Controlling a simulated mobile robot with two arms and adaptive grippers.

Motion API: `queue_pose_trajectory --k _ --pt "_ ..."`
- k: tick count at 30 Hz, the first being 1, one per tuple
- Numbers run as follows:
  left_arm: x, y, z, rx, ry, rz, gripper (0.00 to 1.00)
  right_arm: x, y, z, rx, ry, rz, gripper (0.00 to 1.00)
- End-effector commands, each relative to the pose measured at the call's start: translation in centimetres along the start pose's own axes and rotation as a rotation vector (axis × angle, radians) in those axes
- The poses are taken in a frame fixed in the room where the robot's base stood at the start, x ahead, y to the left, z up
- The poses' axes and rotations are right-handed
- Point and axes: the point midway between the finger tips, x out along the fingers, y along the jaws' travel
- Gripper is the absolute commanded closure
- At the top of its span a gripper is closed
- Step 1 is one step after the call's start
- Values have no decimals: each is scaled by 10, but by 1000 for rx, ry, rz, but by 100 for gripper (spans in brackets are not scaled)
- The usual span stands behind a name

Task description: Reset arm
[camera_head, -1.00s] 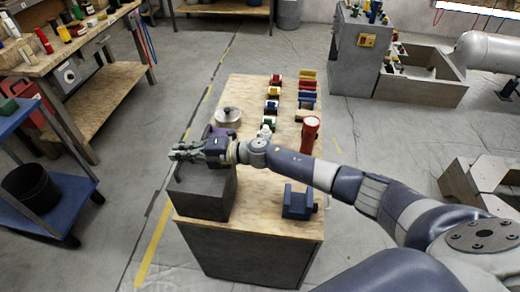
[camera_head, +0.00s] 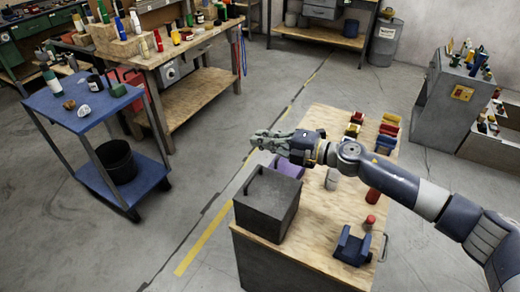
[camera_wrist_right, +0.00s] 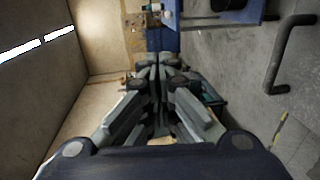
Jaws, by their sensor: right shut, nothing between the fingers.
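My right arm comes in from the right in the head view and reaches across the wooden-topped table (camera_head: 322,240). My right gripper (camera_head: 256,139) is above and behind the dark grey box (camera_head: 268,204) at the table's left side, apart from it in the picture. In the right wrist view, the gripper's fingers (camera_wrist_right: 160,72) are together with nothing between them. My left gripper does not show in either view.
Several coloured bins (camera_head: 387,132) stand at the table's back. A purple item (camera_head: 290,165) is behind the box, and a blue holder (camera_head: 352,246) sits near the front right. A blue cart (camera_head: 85,110) stands left. Floor between cart and table is clear.

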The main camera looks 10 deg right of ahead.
Motion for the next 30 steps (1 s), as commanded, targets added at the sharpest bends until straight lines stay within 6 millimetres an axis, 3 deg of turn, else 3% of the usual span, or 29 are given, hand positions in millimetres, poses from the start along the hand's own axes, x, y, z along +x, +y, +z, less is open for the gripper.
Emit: queue_pose_trajectory --k 7,11,15,20,26,30 --pt "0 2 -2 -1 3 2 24 -2 8 -2 6 -1 4 100" --pt "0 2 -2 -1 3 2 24 6 11 -14 67 -28 59 100" --pt "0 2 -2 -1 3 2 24 13 19 -33 244 -133 181 100" --pt "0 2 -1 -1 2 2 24 0 12 -39 527 -329 289 100" --pt "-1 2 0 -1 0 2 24 -46 -37 -41 901 -617 305 100" --pt "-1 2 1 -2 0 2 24 -93 -92 -57 1160 -829 240 100"
